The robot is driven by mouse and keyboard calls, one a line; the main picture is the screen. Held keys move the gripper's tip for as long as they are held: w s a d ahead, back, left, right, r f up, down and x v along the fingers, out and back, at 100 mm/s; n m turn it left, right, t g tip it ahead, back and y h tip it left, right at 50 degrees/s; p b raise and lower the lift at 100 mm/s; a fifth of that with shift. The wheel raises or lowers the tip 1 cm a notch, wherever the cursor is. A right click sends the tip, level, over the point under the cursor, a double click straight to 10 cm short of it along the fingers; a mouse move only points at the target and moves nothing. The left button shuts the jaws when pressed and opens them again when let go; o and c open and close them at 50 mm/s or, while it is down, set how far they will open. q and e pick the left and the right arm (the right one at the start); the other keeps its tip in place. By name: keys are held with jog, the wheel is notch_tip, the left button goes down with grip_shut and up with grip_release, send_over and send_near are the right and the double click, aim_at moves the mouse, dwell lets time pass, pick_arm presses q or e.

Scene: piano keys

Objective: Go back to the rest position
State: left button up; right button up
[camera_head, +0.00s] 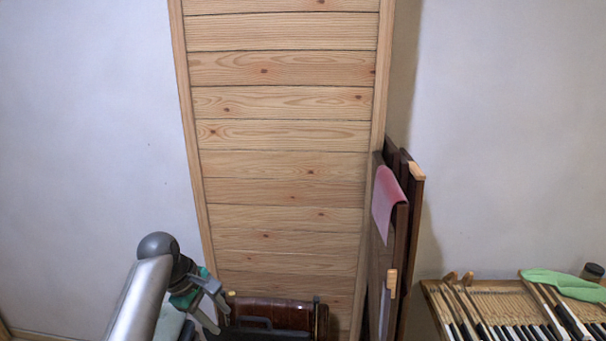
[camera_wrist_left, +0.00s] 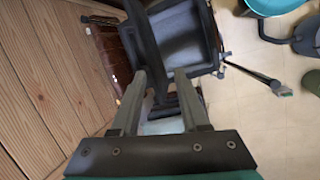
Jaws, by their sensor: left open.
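My left gripper (camera_head: 219,314) is in the lower left of the head view, at the end of my grey arm, in front of the wooden panelling. Its two fingers are apart with nothing between them. In the left wrist view the same gripper (camera_wrist_left: 160,78) shows two grey fingers spread open, pointing towards a dark chair-like object (camera_wrist_left: 178,38). It seems to touch nothing, though the distance is hard to judge. My right gripper is in neither view.
A wooden plank panel (camera_head: 285,160) stands at the wall. A dark glossy brown object (camera_head: 265,312) is low beside the gripper. Dark boards (camera_head: 402,215) with a pink cloth (camera_head: 386,200) lean there. Piano keys (camera_head: 520,331) and a green cloth (camera_head: 565,285) lie right. Pale floor (camera_wrist_left: 270,100) is partly clear.

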pick_arm(q)
jog(key=s+d+f+m+y, duration=0.1)
jog(key=s+f+m, duration=0.35)
jog(key=s, duration=0.35)
jog(key=s+d+f+m+y, duration=0.1)
jog(key=s+f+m, duration=0.35)
jog(key=s, duration=0.45)
jog(key=s+d+r+m+t+y, duration=0.1)
jog(key=s+r+m, duration=0.1)
jog(key=s+m, duration=0.35)
jog(key=s+d+r+m, duration=0.1)
jog(key=s+r+m, duration=0.15)
jog(key=s, duration=0.65)
notch_tip(320, 180, down, 31)
jog(key=s+g+b, duration=0.1)
jog(key=b, duration=0.9)
jog(key=s+a+f+b, duration=0.1)
jog(key=s+f+b, duration=0.2)
jog(key=s+f, duration=0.2)
jog(key=s+f+g+b, duration=0.1)
jog(key=s+f+b, duration=0.3)
jog(key=f, duration=0.8)
jog(key=s+a+f+b, duration=0.1)
jog(key=s+f+b, duration=0.3)
jog(key=s+f, duration=0.3)
notch_tip(320, 180, down, 2)
jog(key=shift+s+a+f, duration=0.1)
jog(key=shift+s+a, duration=0.05)
jog(key=shift+a, duration=0.15)
